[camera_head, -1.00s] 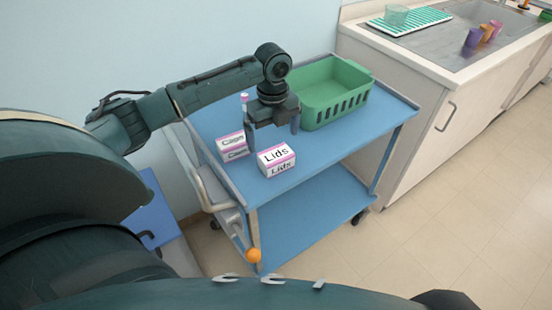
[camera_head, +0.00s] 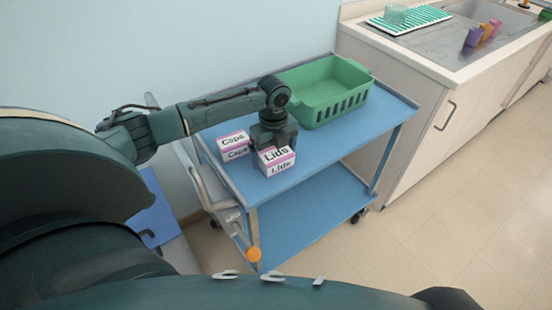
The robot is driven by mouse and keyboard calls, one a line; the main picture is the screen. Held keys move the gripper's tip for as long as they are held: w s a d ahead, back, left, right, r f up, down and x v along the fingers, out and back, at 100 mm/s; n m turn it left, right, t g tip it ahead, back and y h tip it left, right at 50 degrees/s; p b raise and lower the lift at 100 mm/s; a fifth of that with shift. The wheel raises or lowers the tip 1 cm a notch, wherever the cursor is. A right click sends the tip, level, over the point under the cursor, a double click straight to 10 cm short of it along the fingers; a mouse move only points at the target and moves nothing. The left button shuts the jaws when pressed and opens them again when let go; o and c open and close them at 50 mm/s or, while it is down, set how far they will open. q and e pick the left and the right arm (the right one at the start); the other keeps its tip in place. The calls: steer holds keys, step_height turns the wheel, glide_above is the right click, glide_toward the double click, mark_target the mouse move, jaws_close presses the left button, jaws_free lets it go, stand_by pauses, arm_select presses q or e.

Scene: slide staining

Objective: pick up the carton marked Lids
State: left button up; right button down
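The carton marked Lids (camera_head: 277,167) is a small white box with pink bands, upright on the blue trolley's top near its front-left edge. My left gripper (camera_head: 273,145) points down right at its back side. Its two fingers are spread apart, about a carton's width, and look open. Their tips are partly hidden by the carton, so I cannot tell whether they touch it. My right gripper is not in view.
A similar carton marked Caps (camera_head: 233,149) stands close on the left. A green basket (camera_head: 335,108) stands behind on the blue trolley (camera_head: 333,150). The trolley top to the right of Lids is clear. A sink counter (camera_head: 440,62) is at the right.

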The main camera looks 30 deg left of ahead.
arm_select(q)
steer(key=c, duration=0.8)
steer(key=shift+r, duration=0.1)
